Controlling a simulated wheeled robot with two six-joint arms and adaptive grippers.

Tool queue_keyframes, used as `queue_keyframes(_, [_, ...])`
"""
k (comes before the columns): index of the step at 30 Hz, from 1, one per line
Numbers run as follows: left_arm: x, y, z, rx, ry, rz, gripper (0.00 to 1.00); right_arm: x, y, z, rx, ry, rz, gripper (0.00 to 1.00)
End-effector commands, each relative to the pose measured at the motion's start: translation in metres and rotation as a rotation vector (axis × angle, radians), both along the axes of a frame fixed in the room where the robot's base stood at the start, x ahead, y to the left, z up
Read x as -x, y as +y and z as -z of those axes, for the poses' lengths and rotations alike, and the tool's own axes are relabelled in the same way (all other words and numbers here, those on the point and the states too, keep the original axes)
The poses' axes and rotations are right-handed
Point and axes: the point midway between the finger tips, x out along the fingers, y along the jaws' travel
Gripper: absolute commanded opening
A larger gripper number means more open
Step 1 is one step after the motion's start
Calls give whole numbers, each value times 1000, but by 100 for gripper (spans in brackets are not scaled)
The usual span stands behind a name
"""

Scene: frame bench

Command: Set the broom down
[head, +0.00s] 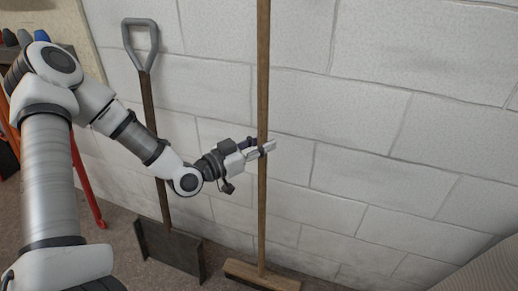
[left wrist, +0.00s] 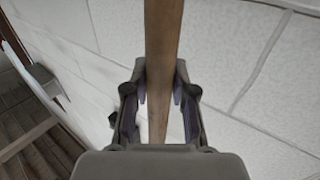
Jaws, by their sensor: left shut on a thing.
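The broom (head: 263,90) has a long wooden handle and stands almost upright before the white block wall. Its wide wooden head (head: 258,277) is low at the bottom of the head view, at or near the floor; I cannot tell whether it touches. My left gripper (head: 264,148) is shut on the handle around its middle. In the left wrist view the handle (left wrist: 162,50) runs between the two fingers (left wrist: 160,105). The broom's lower end is partly cut off by the frame. My right gripper is not in view.
A shovel (head: 152,110) with a grey D-shaped grip leans on the wall (head: 360,120) left of the broom, behind my left arm. A red tool (head: 92,195) and a rack (head: 15,55) stand at far left. The wall right of the broom is clear.

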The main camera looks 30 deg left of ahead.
Motion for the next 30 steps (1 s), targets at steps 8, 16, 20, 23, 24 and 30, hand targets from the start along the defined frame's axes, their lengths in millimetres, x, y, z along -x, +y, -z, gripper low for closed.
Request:
queue_keyframes(8, [1,9,23,-3,2,1,0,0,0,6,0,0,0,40])
queue_keyframes(16, [1,9,36,-1,-3,0,0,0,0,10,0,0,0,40])
queue_keyframes(20, [1,9,37,-1,-3,0,0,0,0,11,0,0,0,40])
queue_keyframes(23, [1,9,39,0,1,0,43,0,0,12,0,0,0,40])
queue_keyframes(24, [1,9,39,0,1,0,50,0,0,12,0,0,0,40])
queue_keyframes(30, [1,9,38,0,1,0,50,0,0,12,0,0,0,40])
